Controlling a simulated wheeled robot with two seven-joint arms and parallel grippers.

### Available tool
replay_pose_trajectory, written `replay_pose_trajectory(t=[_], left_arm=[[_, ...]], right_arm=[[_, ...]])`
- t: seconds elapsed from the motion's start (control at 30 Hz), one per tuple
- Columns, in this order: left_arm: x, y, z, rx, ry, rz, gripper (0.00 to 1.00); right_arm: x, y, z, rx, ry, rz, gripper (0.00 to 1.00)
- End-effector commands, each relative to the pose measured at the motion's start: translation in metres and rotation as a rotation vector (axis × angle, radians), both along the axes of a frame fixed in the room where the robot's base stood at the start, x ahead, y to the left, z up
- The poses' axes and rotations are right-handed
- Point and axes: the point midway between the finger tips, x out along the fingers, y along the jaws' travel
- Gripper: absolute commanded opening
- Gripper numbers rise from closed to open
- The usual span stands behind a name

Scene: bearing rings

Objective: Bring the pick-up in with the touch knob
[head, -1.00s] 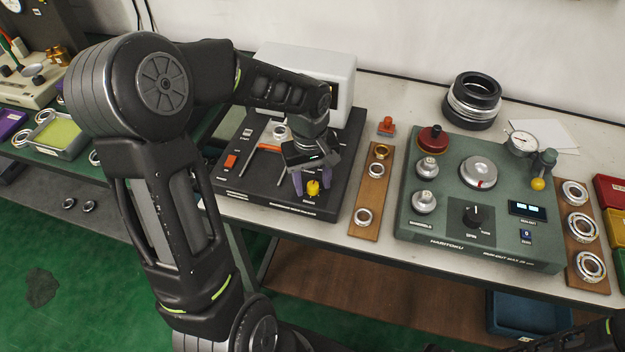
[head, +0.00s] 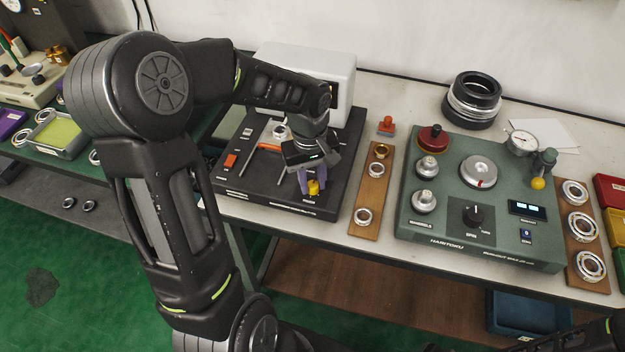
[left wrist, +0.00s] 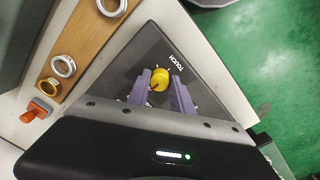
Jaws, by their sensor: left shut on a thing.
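The touch knob is a small yellow knob (head: 314,187) near the front right corner of the black machine (head: 262,196). The knob also shows in the left wrist view (left wrist: 160,78), beside the printed word TOUCH. My left gripper (head: 312,182) is over it with its purple fingers pointing down. In the left wrist view the left gripper (left wrist: 161,84) has one finger on each side of the knob, shut on it. The pick-up cannot be told apart clearly; a rod with an orange part (head: 268,147) lies on the machine's top, partly behind my arm.
A wooden strip with rings (head: 367,190) stands just right of the machine, with an orange stamp-like piece (head: 386,126) behind it. Further right is a green tester (head: 450,232) with knobs and a dial gauge (head: 522,142). A white box (head: 335,68) stands behind the black machine.

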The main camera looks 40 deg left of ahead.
Motion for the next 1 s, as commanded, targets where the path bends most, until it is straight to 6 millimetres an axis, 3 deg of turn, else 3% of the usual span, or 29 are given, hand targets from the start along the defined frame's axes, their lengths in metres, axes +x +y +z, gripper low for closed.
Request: replay_pose_trajectory(t=[0.47, 1.0], left_arm=[[0.0005, 0.0, 0.0002, 0.0, -0.001, -0.101, 0.0], [0.001, 0.0006, 0.0004, 0.001, -0.001, -0.544, 0.0]], right_arm=[[0.0001, 0.0, -0.0009, 0.0, 0.0, 0.0, 0.36], [0.0004, 0.0001, -0.0022, 0.001, -0.001, 0.001, 0.36]])
